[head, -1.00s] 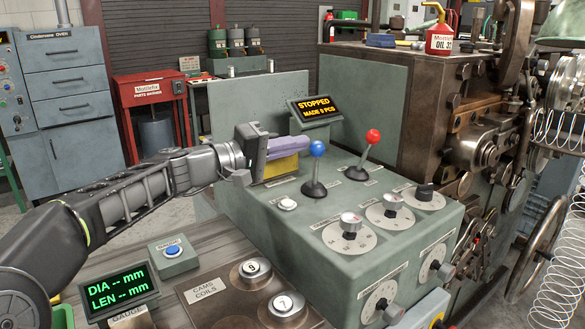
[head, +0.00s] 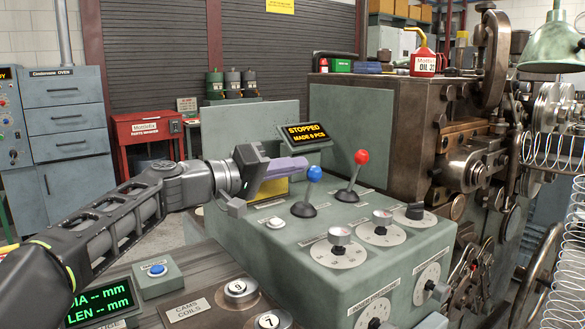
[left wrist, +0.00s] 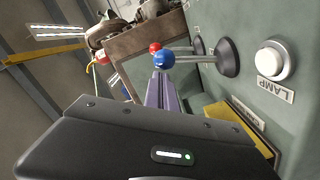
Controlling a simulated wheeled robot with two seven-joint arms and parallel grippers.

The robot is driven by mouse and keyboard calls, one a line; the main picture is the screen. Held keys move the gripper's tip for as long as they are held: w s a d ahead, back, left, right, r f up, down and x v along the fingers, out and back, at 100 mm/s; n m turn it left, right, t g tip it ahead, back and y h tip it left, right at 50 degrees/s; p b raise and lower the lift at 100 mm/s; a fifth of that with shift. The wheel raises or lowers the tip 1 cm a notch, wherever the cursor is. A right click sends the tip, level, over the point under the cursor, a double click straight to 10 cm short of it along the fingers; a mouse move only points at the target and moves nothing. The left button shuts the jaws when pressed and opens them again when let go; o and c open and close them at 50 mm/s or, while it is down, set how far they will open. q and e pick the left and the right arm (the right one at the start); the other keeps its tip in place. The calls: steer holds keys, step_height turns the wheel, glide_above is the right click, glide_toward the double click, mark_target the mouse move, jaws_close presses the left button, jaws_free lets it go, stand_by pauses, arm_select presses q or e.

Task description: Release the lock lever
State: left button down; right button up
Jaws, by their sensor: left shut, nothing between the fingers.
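Two levers stand on top of the green control console: one with a blue knob (head: 314,173) and one with a red knob (head: 361,157). I cannot read which is labelled as the lock lever. Both lean slightly to the right in the head view. My left gripper (head: 303,163) is shut and empty, its purple fingers pointing at the blue knob, with the tips close beside it. I cannot tell whether they touch. In the left wrist view the fingers (left wrist: 160,82) end just below the blue knob (left wrist: 164,61), with the red knob (left wrist: 155,47) behind it. My right gripper is out of view.
A white lamp button (head: 275,222) and several dials (head: 334,236) sit on the console (head: 300,262). The display (head: 304,132) reads STOPPED. The coiling machine (head: 480,150) stands at the right.

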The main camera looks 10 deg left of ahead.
arm_select(q)
steer(key=shift+s+d+f, duration=0.15)
steer(key=shift+s, duration=0.05)
steer(key=b+v, duration=0.1)
steer(key=v, duration=0.6)
steer(key=shift+s+a, duration=0.15)
steer(key=shift+a, duration=0.25)
